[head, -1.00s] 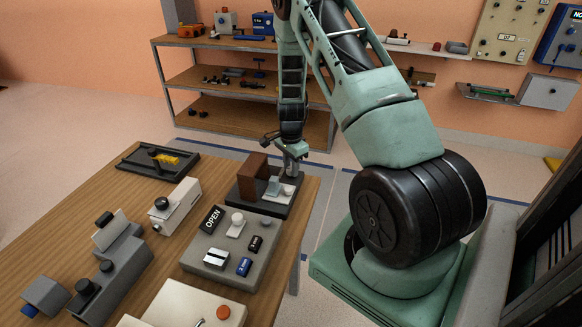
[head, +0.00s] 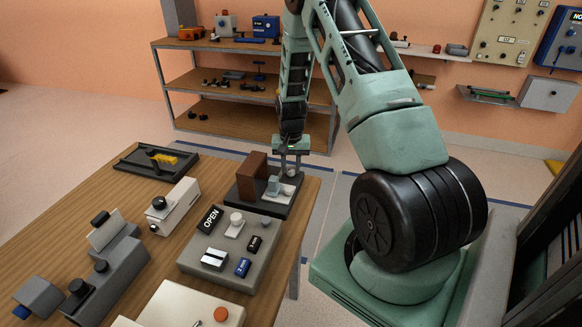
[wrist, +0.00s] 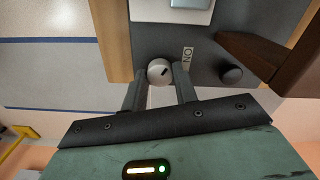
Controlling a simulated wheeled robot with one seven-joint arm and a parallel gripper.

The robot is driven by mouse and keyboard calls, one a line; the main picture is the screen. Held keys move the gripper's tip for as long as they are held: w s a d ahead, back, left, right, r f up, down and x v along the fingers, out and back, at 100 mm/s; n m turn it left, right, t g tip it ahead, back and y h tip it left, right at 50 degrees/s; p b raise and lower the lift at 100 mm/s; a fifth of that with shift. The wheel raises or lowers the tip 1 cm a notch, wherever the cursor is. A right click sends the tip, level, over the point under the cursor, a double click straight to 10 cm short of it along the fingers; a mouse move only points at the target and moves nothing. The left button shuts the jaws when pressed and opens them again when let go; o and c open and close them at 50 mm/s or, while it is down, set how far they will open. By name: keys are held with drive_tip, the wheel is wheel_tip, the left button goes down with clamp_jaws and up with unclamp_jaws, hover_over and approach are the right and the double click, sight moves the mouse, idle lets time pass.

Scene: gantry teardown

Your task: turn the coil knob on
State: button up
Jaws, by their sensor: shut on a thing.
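The coil knob (wrist: 160,72) is a round light-grey knob with a dark pointer mark, beside an "ON" label (wrist: 187,57) on a dark base plate (wrist: 205,40). In the wrist view my gripper (wrist: 160,82) has one finger on each side of the knob, shut on it. The pointer slants and is not clearly lined up with the label. In the head view my gripper (head: 290,165) is at the far edge of the dark base (head: 272,207), where the knob is mostly hidden by the fingers. A brown block (head: 254,170) stands on this base.
A black knob (wrist: 231,74) and a brown upright part (wrist: 265,55) are close to the right finger in the wrist view. A grey panel with an OPEN sign (head: 210,219) sits nearer on the wooden table (head: 110,185). Free floor lies past the table's edge.

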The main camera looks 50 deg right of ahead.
sight(290, 169)
drive_tip(key=shift+n, duration=0.9)
drive_tip(key=o, duration=1)
drive_tip(key=shift+c, duration=0.2)
drive_tip(key=shift+r, duration=0.15)
wheel_tip(290, 169, up, 17)
drive_tip(key=b, duration=0.1)
drive_tip(key=shift+a+r, duration=0.1)
drive_tip(key=shift+a, duration=0.05)
